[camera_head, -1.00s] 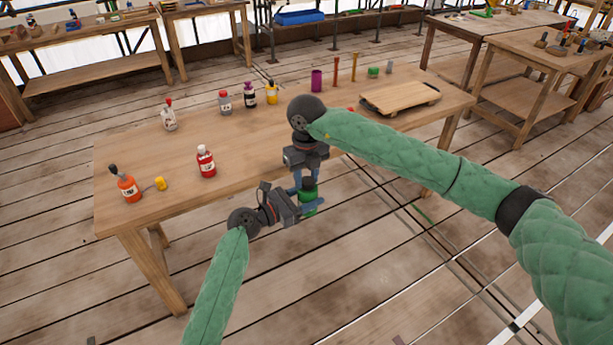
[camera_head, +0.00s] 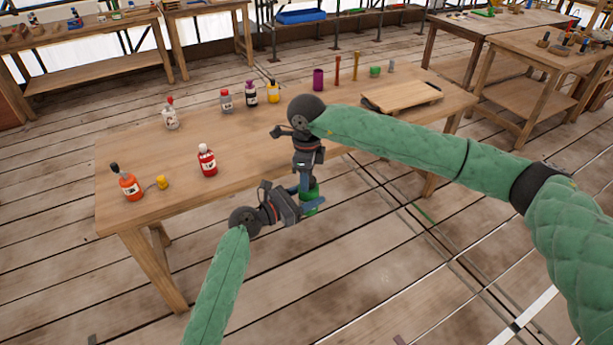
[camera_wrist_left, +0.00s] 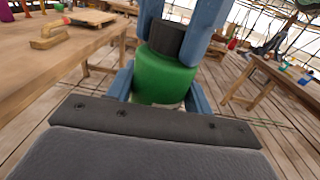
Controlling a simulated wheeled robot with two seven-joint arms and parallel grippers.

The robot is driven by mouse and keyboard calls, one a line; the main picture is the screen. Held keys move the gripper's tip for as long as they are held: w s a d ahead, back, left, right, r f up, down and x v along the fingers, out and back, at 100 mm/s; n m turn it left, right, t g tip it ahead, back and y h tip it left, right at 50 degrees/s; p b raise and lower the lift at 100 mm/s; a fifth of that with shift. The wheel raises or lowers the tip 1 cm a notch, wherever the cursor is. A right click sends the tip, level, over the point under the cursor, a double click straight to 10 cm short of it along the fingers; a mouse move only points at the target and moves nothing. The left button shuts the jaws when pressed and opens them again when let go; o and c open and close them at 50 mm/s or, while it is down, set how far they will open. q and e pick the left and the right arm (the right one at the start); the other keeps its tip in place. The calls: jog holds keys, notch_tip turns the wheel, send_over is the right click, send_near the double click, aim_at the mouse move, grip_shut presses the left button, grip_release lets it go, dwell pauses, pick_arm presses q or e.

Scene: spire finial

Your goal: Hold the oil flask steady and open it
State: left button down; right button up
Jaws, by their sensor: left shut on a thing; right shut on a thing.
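The oil flask is a green bottle (camera_head: 309,197) with a dark cap (camera_wrist_left: 167,40), held upright in the air in front of the table's near edge. My left gripper (camera_head: 312,207) is shut around its green body; its blue fingers flank the body in the left wrist view (camera_wrist_left: 157,90). My right gripper (camera_head: 306,184) comes from above with its fingers pointing down. It is shut on the dark cap, its blue fingers on both sides of it. The cap is mostly hidden in the head view, and I cannot tell whether it has come loose.
The wooden table (camera_head: 255,150) holds a red bottle (camera_head: 207,160), an orange bottle (camera_head: 130,186), a small yellow object (camera_head: 162,182), several bottles along the back and a wooden board (camera_head: 401,95) at right. Open floor lies below the flask.

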jog(key=shift+w+d+r, duration=0.1)
jog(key=shift+r, duration=0.1)
dwell(0.4)
jog(key=shift+r, duration=0.85)
jog(key=shift+r, duration=0.2)
